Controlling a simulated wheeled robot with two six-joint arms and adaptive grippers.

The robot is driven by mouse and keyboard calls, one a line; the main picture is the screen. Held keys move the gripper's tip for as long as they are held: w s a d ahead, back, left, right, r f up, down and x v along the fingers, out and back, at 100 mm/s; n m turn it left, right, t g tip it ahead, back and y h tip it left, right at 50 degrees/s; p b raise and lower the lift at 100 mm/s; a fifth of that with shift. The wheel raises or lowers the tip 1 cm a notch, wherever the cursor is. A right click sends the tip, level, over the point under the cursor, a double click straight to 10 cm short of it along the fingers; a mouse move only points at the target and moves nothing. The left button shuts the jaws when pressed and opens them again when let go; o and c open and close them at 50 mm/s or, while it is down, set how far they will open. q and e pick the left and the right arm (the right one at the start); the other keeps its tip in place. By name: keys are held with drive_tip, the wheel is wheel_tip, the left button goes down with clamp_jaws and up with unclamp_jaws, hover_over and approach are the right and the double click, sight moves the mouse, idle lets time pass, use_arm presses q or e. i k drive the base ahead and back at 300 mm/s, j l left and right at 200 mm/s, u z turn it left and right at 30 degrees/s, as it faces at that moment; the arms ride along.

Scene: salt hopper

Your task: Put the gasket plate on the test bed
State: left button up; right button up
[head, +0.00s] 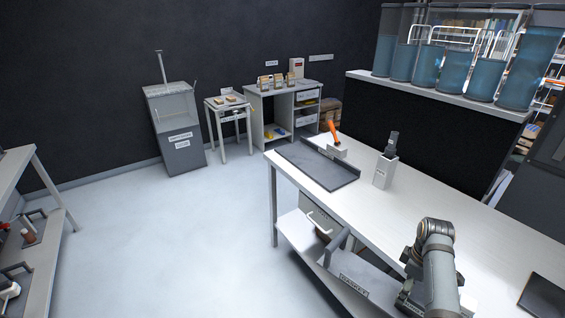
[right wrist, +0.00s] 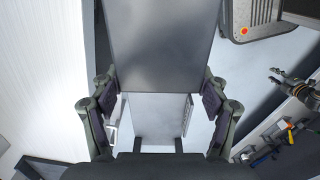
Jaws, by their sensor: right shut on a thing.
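My right gripper (right wrist: 160,90) is shut on a dark grey flat plate (right wrist: 163,40), which I take to be the gasket plate; it spans between the fingers and runs out of the top of the right wrist view. In the head view my right gripper (head: 412,298) is low at the near side of the white bench, partly hidden by its own arm, and the plate cannot be made out there. A dark low-rimmed tray (head: 335,178) lies on the bench's far end; I cannot tell whether it is the test bed. My left gripper is not in view.
The white bench (head: 425,205) holds an orange-handled tool (head: 334,132) and a grey upright holder (head: 385,172). A dark slab (head: 546,298) lies at its right end. A labelled grey bin (head: 353,283) is on the shelf below. The floor left of the bench is clear.

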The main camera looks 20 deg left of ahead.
sight(308, 164)
drive_tip(key=i+j+u, duration=0.1)
drive_tip(key=u, duration=0.6)
drive_tip(key=i+j, duration=0.25)
drive_tip(key=i, duration=0.25)
drive_tip(key=i+j, duration=0.2)
drive_tip(key=i, duration=0.35)
